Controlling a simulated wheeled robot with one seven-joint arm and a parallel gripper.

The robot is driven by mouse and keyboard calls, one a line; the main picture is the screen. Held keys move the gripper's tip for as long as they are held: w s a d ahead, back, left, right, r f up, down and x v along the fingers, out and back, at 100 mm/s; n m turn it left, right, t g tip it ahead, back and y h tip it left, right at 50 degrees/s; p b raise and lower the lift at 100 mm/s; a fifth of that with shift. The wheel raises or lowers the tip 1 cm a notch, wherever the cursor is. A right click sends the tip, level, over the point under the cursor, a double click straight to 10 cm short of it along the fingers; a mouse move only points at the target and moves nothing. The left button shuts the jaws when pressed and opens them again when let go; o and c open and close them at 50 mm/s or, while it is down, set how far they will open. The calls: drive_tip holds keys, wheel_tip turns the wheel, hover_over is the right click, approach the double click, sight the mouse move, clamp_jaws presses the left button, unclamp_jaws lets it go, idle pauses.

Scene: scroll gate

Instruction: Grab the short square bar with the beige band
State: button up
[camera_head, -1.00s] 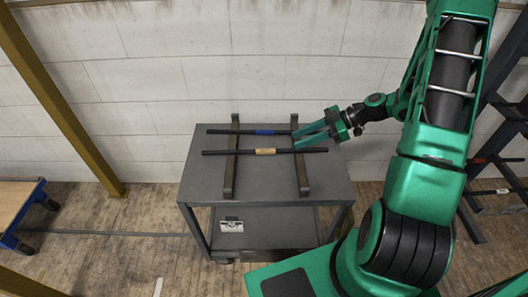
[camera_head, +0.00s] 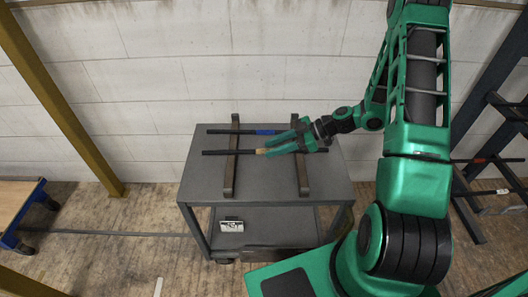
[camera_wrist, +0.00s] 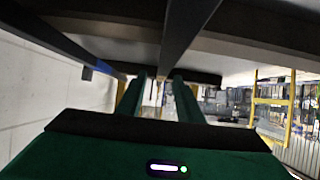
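The dark bar with the beige band (camera_head: 225,152) lies across two dark rails on the grey cart, nearer the cart's front. Its band (camera_head: 262,151) is partly covered by a green finger in the head view. In the wrist view the bar (camera_wrist: 183,40) runs away along the line between my fingers. My gripper (camera_head: 274,146) is over the right half of the cart top, its fingers pointing left and spread to either side of the bar. My gripper also shows in the wrist view (camera_wrist: 158,85), open with a gap between the fingers. Whether a finger touches the bar cannot be told.
A parallel dark bar with a blue band (camera_head: 225,131) lies behind, close to my upper finger; it also shows in the wrist view (camera_wrist: 55,45). The left rail (camera_head: 230,172) and right rail (camera_head: 302,177) raise both bars above the cart top (camera_head: 205,175). A wall stands close behind.

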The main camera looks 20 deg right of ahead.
drive_tip(key=shift+w+a+f, duration=0.1)
drive_tip(key=shift+a+f, duration=0.05)
drive_tip(key=shift+a, duration=0.05)
clamp_jaws()
idle(1.3)
